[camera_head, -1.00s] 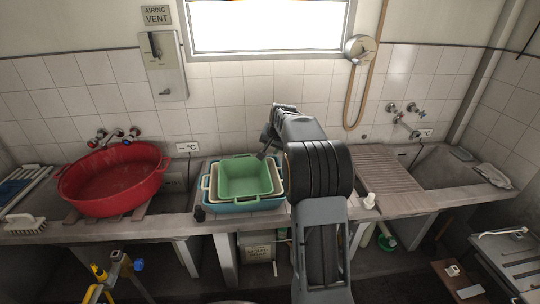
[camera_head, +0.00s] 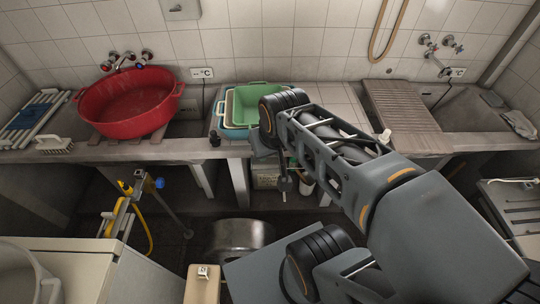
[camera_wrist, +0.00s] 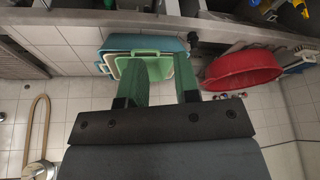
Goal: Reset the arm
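My gripper (camera_wrist: 168,70) shows in the wrist view with two green fingers standing apart and nothing seen between them. That view is upside down, and the fingers point toward the stacked basins on the counter. In the head view my arm reaches from the lower right up to a dark joint in front of the stacked basins. I cannot make out the fingers there. The green basin (camera_head: 244,98) sits in the stack, partly hidden behind the arm. It also shows in the wrist view (camera_wrist: 152,56).
A red basin (camera_head: 130,110) sits at the left of the counter, near a scrub brush (camera_head: 54,145). A ridged washboard slab (camera_head: 405,110) and a sink are at the right. A metal pot (camera_head: 240,235) and a yellow hose (camera_head: 146,232) are below. A pale cabinet (camera_head: 75,262) stands lower left.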

